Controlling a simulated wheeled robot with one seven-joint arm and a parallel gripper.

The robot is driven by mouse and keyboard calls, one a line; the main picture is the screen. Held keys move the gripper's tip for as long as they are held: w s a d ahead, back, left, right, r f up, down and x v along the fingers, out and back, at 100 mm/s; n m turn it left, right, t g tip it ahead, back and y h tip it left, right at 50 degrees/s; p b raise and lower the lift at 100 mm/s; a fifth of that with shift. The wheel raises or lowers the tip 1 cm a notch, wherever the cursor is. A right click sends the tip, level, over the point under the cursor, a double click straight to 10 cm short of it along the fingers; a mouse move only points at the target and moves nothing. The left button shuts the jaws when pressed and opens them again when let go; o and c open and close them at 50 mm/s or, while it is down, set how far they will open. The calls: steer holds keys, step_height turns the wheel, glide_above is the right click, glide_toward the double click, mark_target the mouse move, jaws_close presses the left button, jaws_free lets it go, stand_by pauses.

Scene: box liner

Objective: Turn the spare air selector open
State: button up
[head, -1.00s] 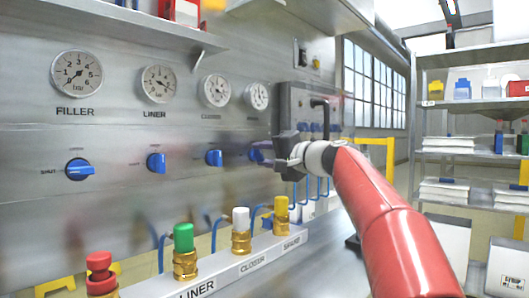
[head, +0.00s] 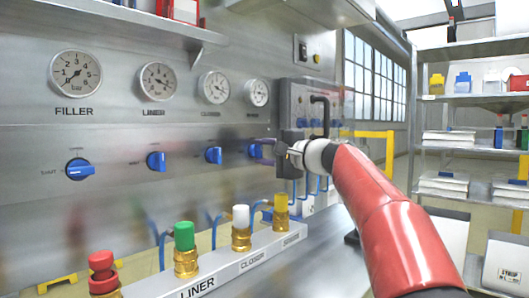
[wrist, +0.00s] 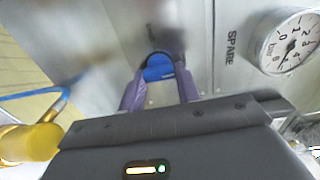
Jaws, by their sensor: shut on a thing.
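The spare air selector is a blue knob on the grey panel, the farthest of the row in the head view (head: 255,151). In the wrist view the blue knob (wrist: 158,68) sits between the two purple fingers of my gripper (wrist: 160,78), beside the word SPARE. My gripper (head: 267,152) is shut on the knob, with a finger on each side of it. The knob's pointer and its open and shut marks are hidden or too small to read. The spare gauge (wrist: 288,42) shows in the wrist view; in the head view its needle (head: 257,93) is too small to read.
Similar blue selectors for filler (head: 79,169), liner (head: 156,161) and closer (head: 214,155) sit left along the panel. Below, a rail (head: 235,262) carries red, green, white and yellow capped brass fittings with blue hoses. A grey box (head: 300,105) juts out just beyond my gripper.

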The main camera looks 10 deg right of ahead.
steer(key=o, duration=1)
steer(key=shift+c, duration=0.2)
steer(key=shift+s+d, duration=0.1)
steer(key=b+v, duration=0.2)
steer(key=v, duration=0.5)
steer(key=shift+s+d, duration=0.2)
steer(key=shift+s, duration=0.1)
